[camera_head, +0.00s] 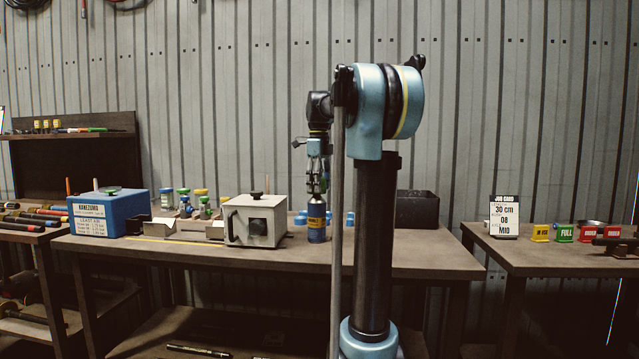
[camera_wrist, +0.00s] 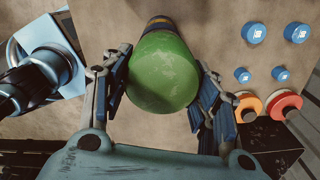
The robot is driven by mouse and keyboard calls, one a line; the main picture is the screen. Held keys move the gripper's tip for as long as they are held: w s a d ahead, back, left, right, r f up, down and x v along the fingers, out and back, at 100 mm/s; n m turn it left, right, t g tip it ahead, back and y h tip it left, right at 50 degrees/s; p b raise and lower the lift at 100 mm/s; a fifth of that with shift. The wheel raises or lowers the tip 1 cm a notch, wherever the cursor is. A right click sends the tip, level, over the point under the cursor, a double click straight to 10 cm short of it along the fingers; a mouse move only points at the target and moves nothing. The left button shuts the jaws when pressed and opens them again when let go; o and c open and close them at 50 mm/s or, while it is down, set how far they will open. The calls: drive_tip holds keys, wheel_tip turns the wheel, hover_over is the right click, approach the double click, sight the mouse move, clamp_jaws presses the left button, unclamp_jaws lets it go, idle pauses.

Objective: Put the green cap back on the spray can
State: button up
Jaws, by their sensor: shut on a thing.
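The green cap (camera_wrist: 164,72) is large in the middle of the wrist view, between the two fingers of my gripper (camera_wrist: 163,90), which is shut on it. The spray can (camera_head: 317,222) stands upright on the bench in the head view, blue with a yellowish label. My gripper (camera_head: 318,180) points down directly above it. In the wrist view, a dark banded part of the can (camera_wrist: 160,23) shows just past the cap's far edge. I cannot tell whether the cap is seated on the can or only above it.
A grey box with a black knob (camera_head: 256,221) stands left of the can. Small blue pieces (camera_wrist: 254,33) lie to the right in the wrist view, near orange (camera_wrist: 248,106) and red rings (camera_wrist: 284,104). A dark bin (camera_head: 417,209) is at the right; the bench front is clear.

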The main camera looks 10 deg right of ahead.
drive_tip(key=shift+f, duration=1.15)
drive_tip(key=shift+f, duration=0.1)
drive_tip(key=o, duration=0.9)
wheel_tip(320, 180, up, 12)
